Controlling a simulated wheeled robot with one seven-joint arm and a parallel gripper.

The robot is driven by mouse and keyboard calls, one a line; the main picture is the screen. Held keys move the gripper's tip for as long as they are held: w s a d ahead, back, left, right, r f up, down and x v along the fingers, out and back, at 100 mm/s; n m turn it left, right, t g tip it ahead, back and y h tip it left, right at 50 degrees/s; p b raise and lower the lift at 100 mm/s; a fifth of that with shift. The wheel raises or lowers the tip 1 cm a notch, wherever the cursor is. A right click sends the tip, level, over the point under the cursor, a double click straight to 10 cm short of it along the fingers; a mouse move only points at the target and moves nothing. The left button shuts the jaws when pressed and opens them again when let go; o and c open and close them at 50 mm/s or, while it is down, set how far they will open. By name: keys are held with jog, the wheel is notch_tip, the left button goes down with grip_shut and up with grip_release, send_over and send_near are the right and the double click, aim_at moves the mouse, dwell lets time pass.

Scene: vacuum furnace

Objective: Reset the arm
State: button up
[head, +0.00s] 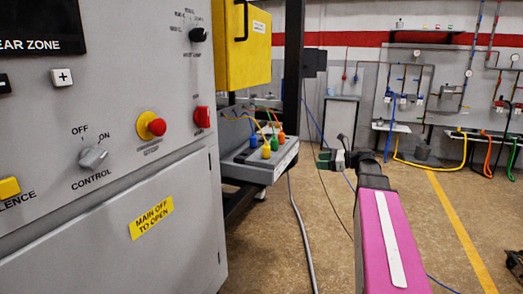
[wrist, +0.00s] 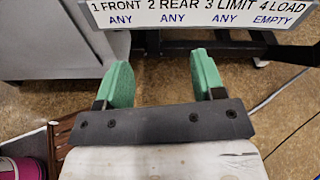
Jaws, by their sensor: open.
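My gripper (head: 326,160) is in the middle of the head view, at the end of my pink arm, which reaches forward over the floor. It hangs to the right of the sloped grey plug box and is apart from it. In the wrist view its two green fingers (wrist: 162,75) stand wide apart with nothing between them.
A grey control cabinet (head: 110,165) fills the left. The plug box (head: 258,170) holds several coloured plugs. A label plate (wrist: 200,14) lies beyond my fingers. A grey cable (head: 302,235) runs along the floor. A brown slatted object (wrist: 61,150) sits lower left. Floor at right is mostly clear.

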jog(key=s+a+f+n+g+h, duration=0.2)
jog(key=s+f+n+h, duration=0.3)
jog(key=f, duration=0.5)
jog(key=s+a+f+n+g+h, duration=0.2)
jog(key=s+f+n+h, duration=0.2)
jog(key=s+f+n, duration=0.4)
jog(key=s+a+f+n+g+h, duration=0.2)
jog(key=s+f+n+h, duration=0.3)
jog(key=f, duration=0.9)
jog(key=s+n, duration=0.2)
jog(key=s, duration=0.1)
jog(key=shift+a+n+h, duration=0.3)
jog(key=shift+a, duration=0.1)
